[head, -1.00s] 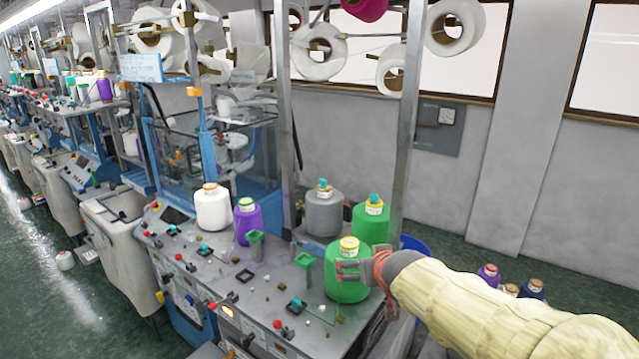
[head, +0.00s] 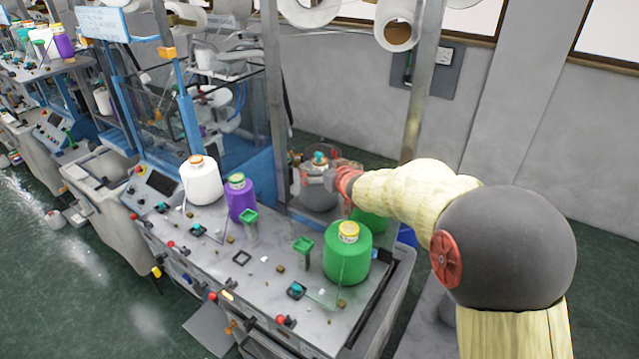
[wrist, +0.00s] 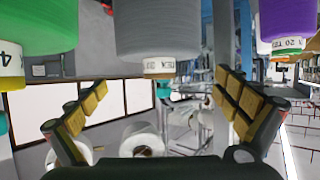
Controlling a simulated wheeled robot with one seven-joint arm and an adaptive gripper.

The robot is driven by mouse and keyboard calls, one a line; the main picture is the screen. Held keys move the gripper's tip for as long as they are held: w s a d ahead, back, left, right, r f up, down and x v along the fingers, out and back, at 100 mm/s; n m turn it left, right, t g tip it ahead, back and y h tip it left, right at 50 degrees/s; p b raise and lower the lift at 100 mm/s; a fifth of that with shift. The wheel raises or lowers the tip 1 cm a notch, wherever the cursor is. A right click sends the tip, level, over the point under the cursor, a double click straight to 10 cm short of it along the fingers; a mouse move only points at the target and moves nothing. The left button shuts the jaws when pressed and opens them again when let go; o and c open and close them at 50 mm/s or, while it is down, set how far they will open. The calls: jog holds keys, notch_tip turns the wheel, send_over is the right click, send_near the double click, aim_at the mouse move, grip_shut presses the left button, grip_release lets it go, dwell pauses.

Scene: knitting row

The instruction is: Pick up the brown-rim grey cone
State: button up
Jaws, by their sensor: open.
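The grey cone (head: 318,197) stands on the back of the machine top in the head view, partly covered by my gripper (head: 328,178). It has a teal piece at its top. In the wrist view, which looks upside down, the grey cone (wrist: 163,35) is at top centre with its white label and tan-brown rim downward. My gripper (wrist: 160,88) is open, with padded fingers left and right of the cone's rim in that picture. I see no finger touching the cone. My arm hides part of its right side in the head view.
A green cone (head: 347,258) stands in front; another green cone (head: 370,222) is mostly hidden behind my arm. Purple (head: 240,200) and white (head: 200,182) cones stand to the left. A metal post (head: 277,100) rises close to the grey cone, and another post (head: 418,90) stands right.

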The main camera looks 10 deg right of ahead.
aim_at(322, 165)
jog(key=x, duration=0.4)
jog(key=shift+c, duration=0.7)
